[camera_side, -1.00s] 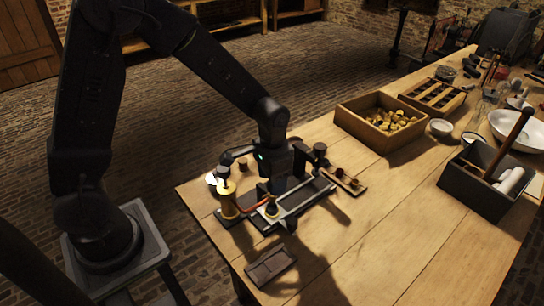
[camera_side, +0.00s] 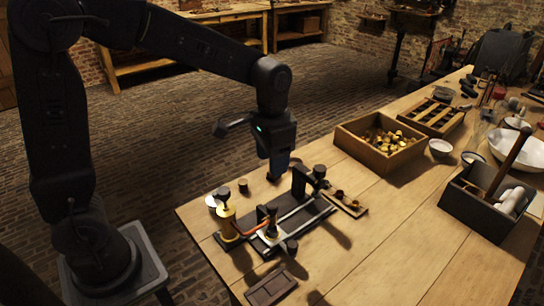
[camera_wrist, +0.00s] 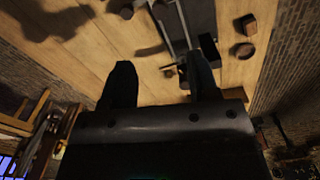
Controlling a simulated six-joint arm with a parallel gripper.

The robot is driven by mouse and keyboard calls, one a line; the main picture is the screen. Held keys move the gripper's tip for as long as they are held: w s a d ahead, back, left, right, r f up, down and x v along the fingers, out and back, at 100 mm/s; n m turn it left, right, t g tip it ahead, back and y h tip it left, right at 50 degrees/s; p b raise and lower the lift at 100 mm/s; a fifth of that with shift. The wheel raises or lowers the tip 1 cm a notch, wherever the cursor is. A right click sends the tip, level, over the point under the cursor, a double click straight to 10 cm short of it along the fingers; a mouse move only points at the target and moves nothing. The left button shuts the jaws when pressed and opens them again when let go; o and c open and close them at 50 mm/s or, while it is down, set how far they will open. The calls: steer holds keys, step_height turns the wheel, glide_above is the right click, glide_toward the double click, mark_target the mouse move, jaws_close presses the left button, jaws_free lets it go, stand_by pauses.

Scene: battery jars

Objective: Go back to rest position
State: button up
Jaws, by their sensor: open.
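My gripper (camera_side: 279,168) is raised above the table's far edge, behind the apparatus, pointing down. In the wrist view my gripper (camera_wrist: 160,82) shows two dark fingers spread apart with nothing between them. The apparatus has a dark base (camera_side: 262,247) with a pale rail (camera_side: 304,216). A brass jar (camera_side: 227,224) with a dark knob stands at its left end, joined to a copper-coloured bent piece (camera_side: 256,229). A dark upright block (camera_side: 300,181) stands at the far end of the rail. My gripper appears apart from all of these.
A small dark tray (camera_side: 271,289) lies at the front. A small wooden strip (camera_side: 347,205) with little parts lies right of the rail. A wooden box (camera_side: 347,138) of brass pieces stands behind. A dark tool box (camera_side: 465,205) is at right. The table's front middle is clear.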

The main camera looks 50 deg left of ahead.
steer(key=s+a+r+n+t, duration=0.1)
steer(key=s+r+t, duration=0.1)
steer(key=s, duration=0.6)
steer(key=s+a+r+n+t, duration=0.1)
steer(key=s+r+t, duration=0.2)
steer(key=s, duration=0.5)
steer(key=shift+r+t, duration=0.3)
steer(key=shift+r, duration=0.4)
steer(key=shift+c, duration=0.5)
